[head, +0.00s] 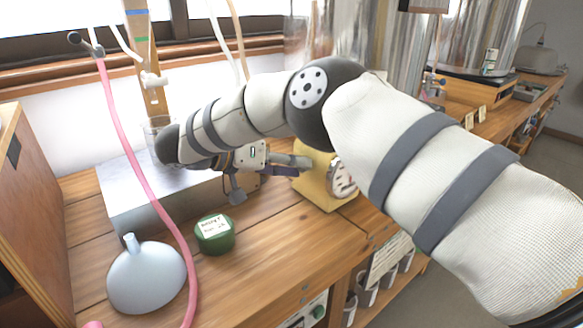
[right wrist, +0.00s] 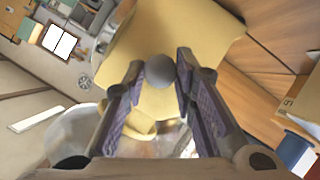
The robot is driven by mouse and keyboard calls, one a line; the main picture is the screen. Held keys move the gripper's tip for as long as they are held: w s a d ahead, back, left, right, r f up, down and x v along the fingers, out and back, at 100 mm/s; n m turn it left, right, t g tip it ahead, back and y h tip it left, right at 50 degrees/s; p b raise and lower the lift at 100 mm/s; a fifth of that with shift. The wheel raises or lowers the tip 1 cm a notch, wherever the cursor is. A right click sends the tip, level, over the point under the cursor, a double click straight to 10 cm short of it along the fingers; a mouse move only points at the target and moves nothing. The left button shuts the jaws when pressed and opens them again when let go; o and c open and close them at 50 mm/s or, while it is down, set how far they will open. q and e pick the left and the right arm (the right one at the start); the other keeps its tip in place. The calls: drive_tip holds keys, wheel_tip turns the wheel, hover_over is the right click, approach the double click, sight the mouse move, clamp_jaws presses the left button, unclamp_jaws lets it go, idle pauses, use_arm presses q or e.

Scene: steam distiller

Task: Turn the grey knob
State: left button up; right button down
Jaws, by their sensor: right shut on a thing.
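The grey knob (right wrist: 160,70) is a small round ball on the yellow body of the dial scale (right wrist: 190,32), seen in the right wrist view. My right gripper (right wrist: 160,74) is shut on the knob, with one finger on each side of it. In the head view my right gripper (head: 302,162) reaches the near left side of the yellow dial scale (head: 318,187). The scale's round white dial faces right and is partly cut off by my arm. My left gripper is not in view.
A metal box (head: 130,205) stands left of the scale. A green round tin (head: 214,235), a pale blue funnel (head: 147,278) and a pink hose (head: 140,170) are on the wooden bench (head: 275,250). Large shiny metal vessels (head: 403,60) stand behind my arm.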

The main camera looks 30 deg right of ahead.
idle(0.5)
drive_tip(key=shift+g, duration=0.3)
drive_tip(key=c, duration=1.3)
unclamp_jaws()
drive_tip(key=shift+a, duration=0.1)
drive_tip(key=v, duration=0.7)
drive_tip(key=shift+a+r, duration=0.1)
